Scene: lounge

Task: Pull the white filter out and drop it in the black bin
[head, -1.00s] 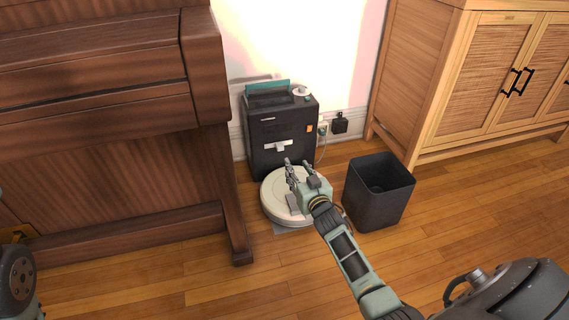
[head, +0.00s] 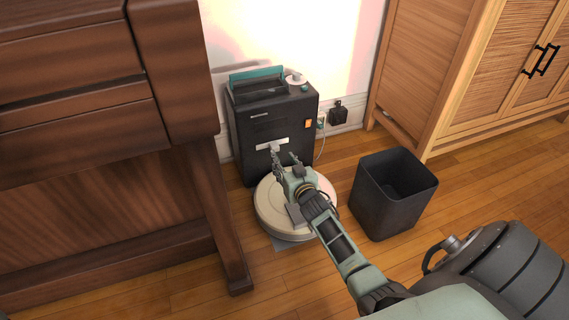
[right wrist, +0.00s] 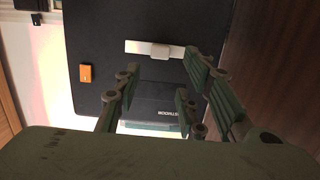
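The white filter shows as a flat white strip with a small grip (head: 268,146) on the front of the black dock (head: 250,165). In the right wrist view the strip (right wrist: 138,46) runs across the dark front, its grip near the middle. My right gripper (head: 284,156) is just in front of the dock, above the robot vacuum. In the right wrist view its fingers (right wrist: 163,78) are spread apart with nothing between them; the strip appears beyond them, apparently untouched. The black bin (head: 387,213) stands on the floor to the right, open and seemingly empty. My left gripper is out of view.
A round cream robot vacuum (head: 268,215) sits at the dock's foot, partly under my right arm. A wooden piano-like piece (head: 100,180) stands close on the left. A wooden cabinet (head: 455,70) is at the right. Open floor lies around the bin.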

